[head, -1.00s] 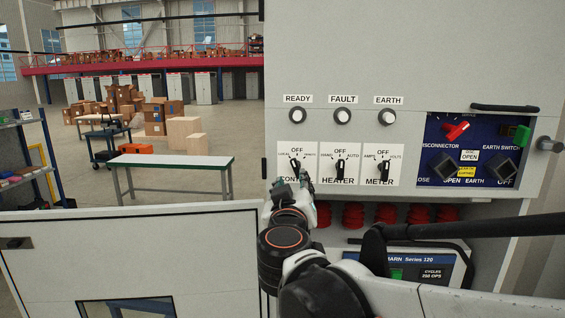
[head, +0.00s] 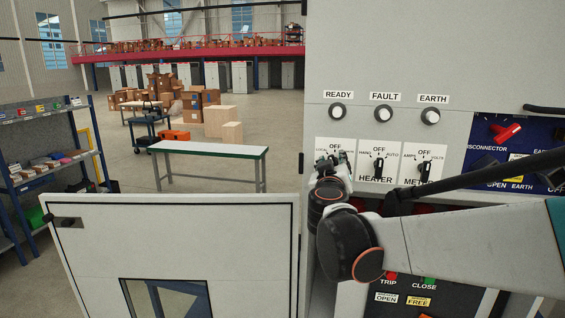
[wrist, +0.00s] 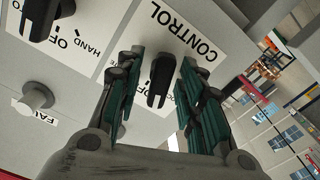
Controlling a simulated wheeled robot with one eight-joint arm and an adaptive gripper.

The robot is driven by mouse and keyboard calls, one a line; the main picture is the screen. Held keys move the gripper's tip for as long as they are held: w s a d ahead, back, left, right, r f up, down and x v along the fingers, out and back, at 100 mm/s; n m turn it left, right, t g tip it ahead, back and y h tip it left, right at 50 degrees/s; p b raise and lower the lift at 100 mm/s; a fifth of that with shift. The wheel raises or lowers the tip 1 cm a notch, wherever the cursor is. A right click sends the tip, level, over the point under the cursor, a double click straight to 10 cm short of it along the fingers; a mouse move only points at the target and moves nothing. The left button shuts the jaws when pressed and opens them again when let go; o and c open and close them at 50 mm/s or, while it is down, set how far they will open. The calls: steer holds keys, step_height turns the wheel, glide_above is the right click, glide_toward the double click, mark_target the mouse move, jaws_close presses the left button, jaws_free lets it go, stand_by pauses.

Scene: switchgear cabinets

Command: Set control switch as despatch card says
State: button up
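The control switch is a black knob on a white plate marked CONTROL (wrist: 185,32). In the wrist view the knob (wrist: 160,82) stands between the two green-padded fingers of my gripper (wrist: 161,68). The fingers are open, one on each side, with a gap showing beside the knob. The knob's long side runs roughly towards the partly hidden OFF mark. In the head view my gripper (head: 334,164) covers most of the control knob, while the upper part of the plate (head: 335,143) shows. I cannot make out a despatch card in these frames.
HEATER (head: 378,165) and METER (head: 424,172) switches sit to the right, below the READY (head: 337,111), FAULT and EARTH lamps. An open cabinet door (head: 200,240) stands left. A blue panel with a red handle (head: 508,132) is at right. Beyond are a bench (head: 208,149) and shelves (head: 50,165).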

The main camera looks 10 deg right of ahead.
jaws_close()
steer(key=n, duration=0.2)
steer(key=n+b, duration=0.1)
steer(key=shift+s+a+n+b, duration=0.2)
steer(key=shift+n+b, duration=0.1)
steer(key=shift+n, duration=0.1)
steer(key=shift+r+n, duration=0.1)
steer(key=shift+n, duration=0.4)
